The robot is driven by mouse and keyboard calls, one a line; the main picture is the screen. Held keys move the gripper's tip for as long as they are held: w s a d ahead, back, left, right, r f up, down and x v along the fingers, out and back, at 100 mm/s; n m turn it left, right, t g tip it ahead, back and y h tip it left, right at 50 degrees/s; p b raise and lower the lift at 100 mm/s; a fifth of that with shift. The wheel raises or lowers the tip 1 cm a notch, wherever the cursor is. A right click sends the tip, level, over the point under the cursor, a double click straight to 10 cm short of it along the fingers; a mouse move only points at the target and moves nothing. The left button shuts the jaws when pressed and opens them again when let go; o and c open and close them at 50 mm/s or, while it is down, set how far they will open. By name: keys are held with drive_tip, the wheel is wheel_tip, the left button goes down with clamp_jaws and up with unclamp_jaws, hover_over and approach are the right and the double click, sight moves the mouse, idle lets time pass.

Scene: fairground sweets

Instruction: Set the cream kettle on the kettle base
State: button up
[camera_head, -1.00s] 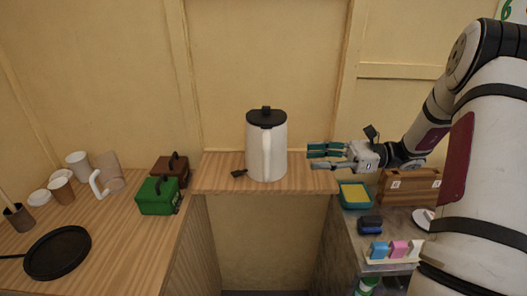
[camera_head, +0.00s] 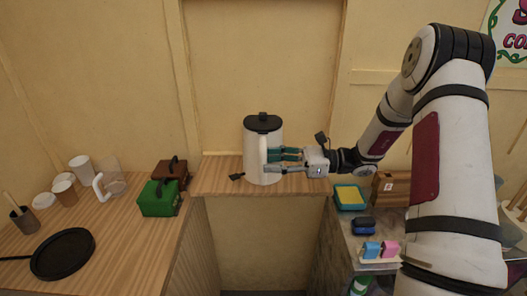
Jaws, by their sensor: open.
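A green box (camera_head: 159,197) and a brown box (camera_head: 170,173) stand on the left counter's right side. Cups and a clear jug (camera_head: 112,180) stand behind the base. A teal tray (camera_head: 349,197) with a yellow sponge lies on the right counter. A gap separates the counters.

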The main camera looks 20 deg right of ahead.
drive_tip(key=x, duration=0.2)
drive_tip(key=shift+w+a+r, duration=0.1)
drive_tip(key=shift+a+r, duration=0.05)
drive_tip(key=shift+a, duration=0.25)
clamp_jaws()
drive_tip(key=shift+r, duration=0.2)
